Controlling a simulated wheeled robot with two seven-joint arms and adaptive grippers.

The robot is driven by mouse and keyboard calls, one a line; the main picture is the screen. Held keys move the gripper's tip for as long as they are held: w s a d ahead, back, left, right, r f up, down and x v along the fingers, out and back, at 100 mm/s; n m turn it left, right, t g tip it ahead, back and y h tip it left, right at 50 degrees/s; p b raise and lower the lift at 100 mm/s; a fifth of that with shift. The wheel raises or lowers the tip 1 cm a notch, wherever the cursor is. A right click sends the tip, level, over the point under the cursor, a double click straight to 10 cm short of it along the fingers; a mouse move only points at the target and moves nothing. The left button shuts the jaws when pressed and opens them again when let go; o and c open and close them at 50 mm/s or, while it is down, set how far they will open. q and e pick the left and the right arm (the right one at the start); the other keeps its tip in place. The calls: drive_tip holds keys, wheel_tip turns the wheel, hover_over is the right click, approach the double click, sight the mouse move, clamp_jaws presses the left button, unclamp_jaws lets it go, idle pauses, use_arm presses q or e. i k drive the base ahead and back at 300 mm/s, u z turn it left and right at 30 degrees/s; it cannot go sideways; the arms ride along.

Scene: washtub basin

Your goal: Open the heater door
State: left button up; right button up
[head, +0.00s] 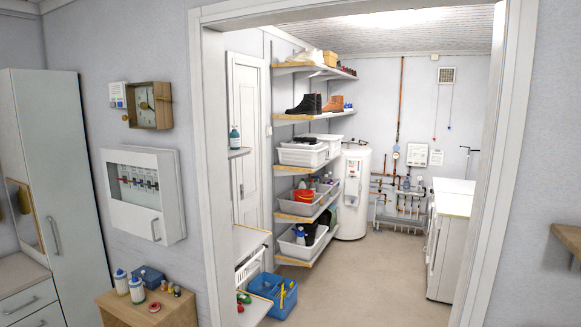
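A white cylindrical water heater (351,198) stands upright at the back of the room beyond the doorway, with a panel on its front. Its lower left side is partly hidden by the shelves. On the near wall, left of the doorway, hangs a white box (143,193) with a window showing a row of valves and a handle (155,229) at its lower right. I cannot tell which of the two has the heater door; neither looks swung open. Neither of my grippers is in the head view.
A wide doorway frame (211,170) opens onto clear floor (330,295). Shelves (302,205) with bins line the left, with a blue crate (272,295) on the floor. A white appliance (448,240) stands right. A wooden cabinet (150,310) with bottles sits below the wall box.

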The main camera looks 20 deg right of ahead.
sight(351, 185)
drive_tip(key=z, duration=0.2)
drive_tip(key=i, duration=1.15)
drive_tip(key=z, duration=0.85)
drive_tip(key=i, duration=2)
drive_tip(key=z, duration=0.5)
drive_tip(key=i, duration=1.95)
drive_tip(key=u, duration=0.3)
drive_tip(key=i, duration=1.9)
drive_tip(key=u, duration=0.25)
